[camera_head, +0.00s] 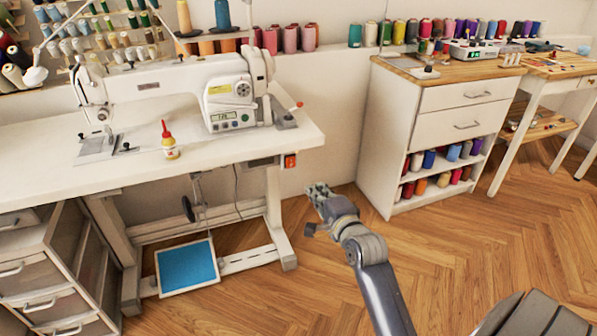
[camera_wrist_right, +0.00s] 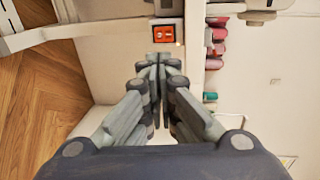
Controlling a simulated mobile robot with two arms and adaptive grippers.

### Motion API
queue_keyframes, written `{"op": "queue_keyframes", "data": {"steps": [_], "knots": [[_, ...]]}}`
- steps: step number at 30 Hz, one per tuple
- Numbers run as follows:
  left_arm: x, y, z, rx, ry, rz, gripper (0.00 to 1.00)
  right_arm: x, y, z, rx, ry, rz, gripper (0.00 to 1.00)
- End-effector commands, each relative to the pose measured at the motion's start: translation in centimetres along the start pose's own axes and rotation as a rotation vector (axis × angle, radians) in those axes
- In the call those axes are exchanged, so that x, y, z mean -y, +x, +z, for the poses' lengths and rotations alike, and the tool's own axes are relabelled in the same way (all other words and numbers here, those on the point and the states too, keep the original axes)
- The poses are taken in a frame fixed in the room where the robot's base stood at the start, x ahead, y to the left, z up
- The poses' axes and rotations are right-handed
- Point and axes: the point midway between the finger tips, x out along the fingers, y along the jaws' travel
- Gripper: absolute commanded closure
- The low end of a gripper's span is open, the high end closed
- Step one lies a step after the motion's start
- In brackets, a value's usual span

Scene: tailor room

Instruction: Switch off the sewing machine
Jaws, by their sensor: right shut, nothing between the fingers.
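The white sewing machine (camera_head: 185,90) stands on a white table (camera_head: 45,140) at the left in the head view, its small display lit. An orange-red switch (camera_head: 290,161) is mounted under the table's front right edge. It also shows in the right wrist view as a red-orange square (camera_wrist_right: 164,34) with small white marks, just beyond the fingertips. My right gripper (camera_head: 318,190) is below and a little right of the switch in the head view. In the right wrist view the right gripper (camera_wrist_right: 159,58) is shut and empty, its fingers pointing toward the switch with no clear contact. My left gripper is out of view.
A yellow bottle with a red cap (camera_head: 168,140) stands on the table. A white cabinet (camera_head: 400,110) with thread spools stands to the right. The wooden floor (camera_head: 480,240) in front is clear.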

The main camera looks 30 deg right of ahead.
Motion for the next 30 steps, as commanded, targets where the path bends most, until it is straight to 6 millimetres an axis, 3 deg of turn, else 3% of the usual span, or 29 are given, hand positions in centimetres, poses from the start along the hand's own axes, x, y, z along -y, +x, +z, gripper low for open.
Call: {"op": "queue_keyframes", "data": {"steps": [8, 12, 23, 30], "knots": [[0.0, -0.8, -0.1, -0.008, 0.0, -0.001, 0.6, -0.1, 1.2, 0.1, 0.001, -0.002, -0.001, 1.0], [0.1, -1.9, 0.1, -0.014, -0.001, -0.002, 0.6, -0.2, 3.3, 0.0, 0.001, -0.004, -0.001, 1.0], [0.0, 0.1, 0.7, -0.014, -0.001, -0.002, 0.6, -0.2, 10.6, 0.0, 0.0, -0.004, -0.001, 1.0], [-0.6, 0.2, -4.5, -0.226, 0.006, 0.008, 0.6, -0.2, 12.7, 0.0, 0.0, -0.004, 0.001, 1.0]]}}
